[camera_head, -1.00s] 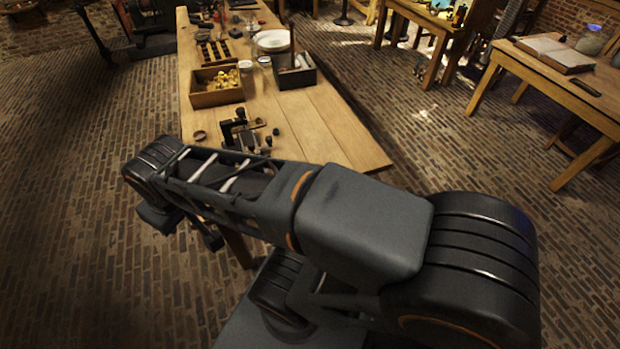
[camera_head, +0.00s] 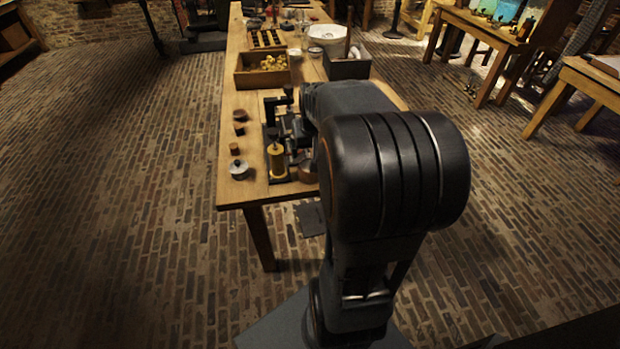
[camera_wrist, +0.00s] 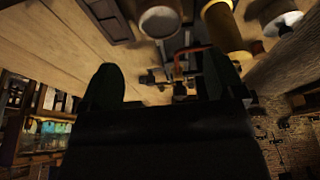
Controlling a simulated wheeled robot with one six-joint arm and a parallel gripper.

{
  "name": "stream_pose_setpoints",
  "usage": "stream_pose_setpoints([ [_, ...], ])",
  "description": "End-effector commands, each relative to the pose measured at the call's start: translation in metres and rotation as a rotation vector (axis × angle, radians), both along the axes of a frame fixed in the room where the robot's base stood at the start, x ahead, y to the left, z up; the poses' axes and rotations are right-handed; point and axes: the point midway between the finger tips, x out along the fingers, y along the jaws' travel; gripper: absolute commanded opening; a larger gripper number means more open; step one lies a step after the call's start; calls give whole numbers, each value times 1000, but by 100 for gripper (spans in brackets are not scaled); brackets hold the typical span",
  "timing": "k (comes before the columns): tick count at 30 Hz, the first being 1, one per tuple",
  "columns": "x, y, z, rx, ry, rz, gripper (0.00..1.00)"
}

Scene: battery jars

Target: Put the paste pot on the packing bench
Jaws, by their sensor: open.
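My gripper (camera_wrist: 160,82) is open in the wrist view, its two dark fingers apart with nothing held between them. A brown round pot (camera_head: 308,171) also stands near the front of the long wooden table (camera_head: 232,135), beside my arm. I cannot tell for sure which pot is the paste pot, or which table is the packing bench.
A yellow cylinder (camera_head: 277,162) and a grey-lidded pot (camera_head: 238,170) stand at the table's front. Behind them are a wooden box of yellow pieces (camera_head: 246,80), a dark grey box (camera_head: 347,68) and a white dish (camera_head: 328,33). Other tables stand right; brick floor is clear at left.

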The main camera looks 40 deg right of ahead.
Motion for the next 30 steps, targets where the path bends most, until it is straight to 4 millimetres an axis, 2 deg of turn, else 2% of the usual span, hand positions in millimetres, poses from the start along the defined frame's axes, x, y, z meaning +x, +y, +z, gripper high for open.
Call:
stream_pose_setpoints([
  [1,2,-2,-12,3,4,-3,88],
  [3,6,-4,-24,3,4,-3,88],
  [9,14,-8,-54,3,3,-3,88],
  [19,20,-10,-74,2,2,-2,88],
  [27,29,-15,-108,2,3,-2,88],
  [30,32,-16,-115,1,2,-2,88],
])
